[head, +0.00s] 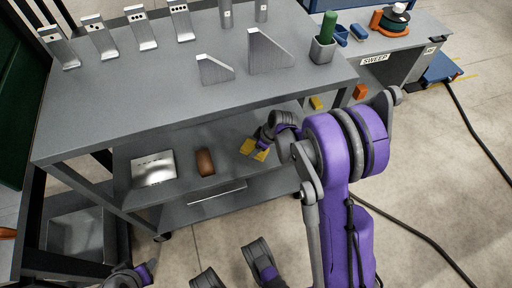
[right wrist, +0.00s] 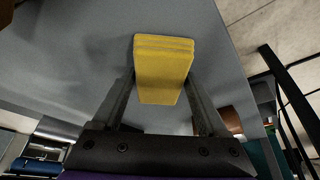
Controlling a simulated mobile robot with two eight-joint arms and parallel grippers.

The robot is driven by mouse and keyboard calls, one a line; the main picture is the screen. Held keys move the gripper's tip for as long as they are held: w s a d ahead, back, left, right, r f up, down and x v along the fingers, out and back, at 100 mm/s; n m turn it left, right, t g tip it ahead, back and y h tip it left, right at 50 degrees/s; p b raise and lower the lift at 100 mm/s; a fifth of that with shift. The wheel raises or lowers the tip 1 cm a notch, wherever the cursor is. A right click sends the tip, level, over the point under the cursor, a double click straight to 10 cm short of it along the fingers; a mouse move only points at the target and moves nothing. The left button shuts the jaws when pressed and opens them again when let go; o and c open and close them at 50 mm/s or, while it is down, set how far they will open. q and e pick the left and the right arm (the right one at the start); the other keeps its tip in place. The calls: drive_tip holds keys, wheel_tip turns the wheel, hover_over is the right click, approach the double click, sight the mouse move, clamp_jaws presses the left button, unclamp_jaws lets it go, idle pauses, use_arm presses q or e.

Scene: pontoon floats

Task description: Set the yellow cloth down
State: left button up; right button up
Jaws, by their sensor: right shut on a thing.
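The yellow cloth (head: 248,146) is at the middle shelf (head: 225,170) of a grey metal cart in the head view. In the right wrist view the folded cloth (right wrist: 165,70) lies between the two fingers of my right gripper (right wrist: 163,88), which is shut on it. A grey surface shows behind the cloth; whether the cloth touches it I cannot tell. In the head view my right gripper (head: 262,145) reaches in under the cart's top, partly hidden by my own arm. Parts of my own body show at the bottom edge; the left gripper's jaws cannot be made out.
A brown block (head: 205,162) and a metal plate (head: 153,170) lie left of the cloth on the shelf. The cart's top (head: 150,85) overhangs them and carries several metal brackets and a green cylinder (head: 328,27) in a holder. Bare shelf lies between block and cloth.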

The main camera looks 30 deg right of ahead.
drive_tip(key=o, duration=1.2)
drive_tip(key=shift+o, duration=0.2)
drive_tip(key=shift+r, duration=0.25)
drive_tip(key=p+v, duration=0.2)
drive_tip(key=v, duration=0.5)
drive_tip(key=shift+s, duration=0.1)
